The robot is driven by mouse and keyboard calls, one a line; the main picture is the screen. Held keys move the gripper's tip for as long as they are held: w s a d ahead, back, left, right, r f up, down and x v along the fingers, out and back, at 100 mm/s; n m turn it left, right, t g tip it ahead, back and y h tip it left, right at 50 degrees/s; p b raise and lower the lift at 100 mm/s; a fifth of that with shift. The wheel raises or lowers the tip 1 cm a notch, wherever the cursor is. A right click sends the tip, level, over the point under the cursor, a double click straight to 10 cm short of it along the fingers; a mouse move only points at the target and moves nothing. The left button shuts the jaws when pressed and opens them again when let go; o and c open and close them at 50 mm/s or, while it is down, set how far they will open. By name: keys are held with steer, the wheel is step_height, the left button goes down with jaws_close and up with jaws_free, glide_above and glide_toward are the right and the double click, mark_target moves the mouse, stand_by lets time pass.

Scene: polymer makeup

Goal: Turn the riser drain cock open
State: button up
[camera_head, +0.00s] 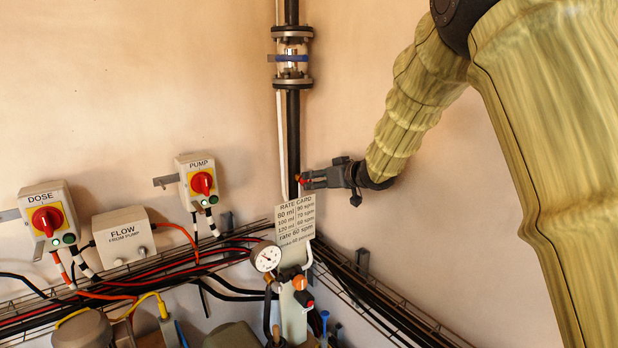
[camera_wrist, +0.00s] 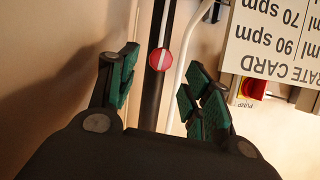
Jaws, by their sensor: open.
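The riser drain cock appears in the wrist view as a small round red knob (camera_wrist: 160,59) with a pale stripe across it, against the dark riser pipe. My gripper (camera_wrist: 164,88) is open, and the knob shows in the gap between its green-padded fingers, a little beyond the tips. I see no finger touching it. In the head view my gripper (camera_head: 308,179) points left at the riser (camera_head: 293,130), just above the rate card. A small red-orange bit (camera_head: 302,181) shows at its fingertips, mostly hidden; it appears to be the same knob.
The rate card (camera_head: 295,218) hangs just below my gripper, close to the right finger in the wrist view. A thin pale pipe (camera_head: 281,130) runs beside the riser. A gauge (camera_head: 266,257), cable trays and the PUMP switch (camera_head: 202,183) are nearby. The right wall is clear.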

mark_target(308, 180)
steer(key=shift+p+x, duration=0.85)
steer(key=shift+x, duration=1.5)
steer(key=c, duration=1.1)
steer(key=shift+o, duration=0.2)
steer(key=shift+f, duration=0.1)
steer(key=shift+b, duration=0.4)
steer(key=shift+f+b, duration=0.1)
steer(key=shift+b, duration=0.2)
steer(key=shift+r+n+h, duration=0.2)
steer(key=shift+n+h, duration=0.2)
steer(key=shift+n, duration=0.1)
